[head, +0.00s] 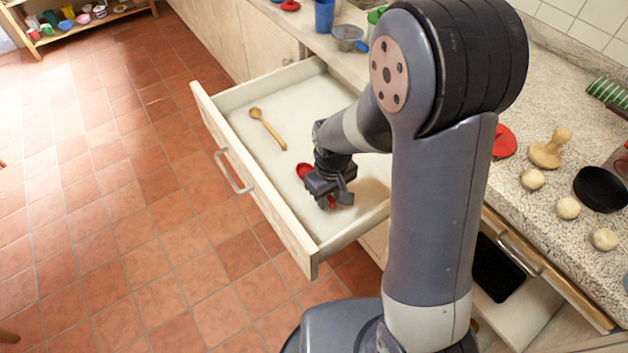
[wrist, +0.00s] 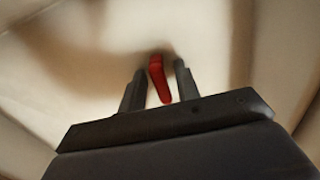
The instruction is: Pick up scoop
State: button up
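A red utensil, which looks like the scoop (head: 304,170), lies in the open drawer (head: 262,204). In the head view my gripper (head: 338,192) is low in the drawer over it and hides its middle; a red end shows below the gripper. In the wrist view the red handle (wrist: 158,80) lies between the two fingertips of my gripper (wrist: 160,70). A gap shows on each side of the handle, so the fingers are open around it. I cannot tell whether the fingertips touch the drawer bottom.
A wooden spoon (head: 267,128) lies in the left part of the drawer. The drawer front and its walls surround my gripper. The counter (head: 545,120) holds dough balls (head: 568,208), a black pan (head: 600,189) and a wooden press (head: 549,150).

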grip_shut()
dwell(0.5)
notch_tip(320, 180, up, 10)
jog(key=shift+p, duration=0.55)
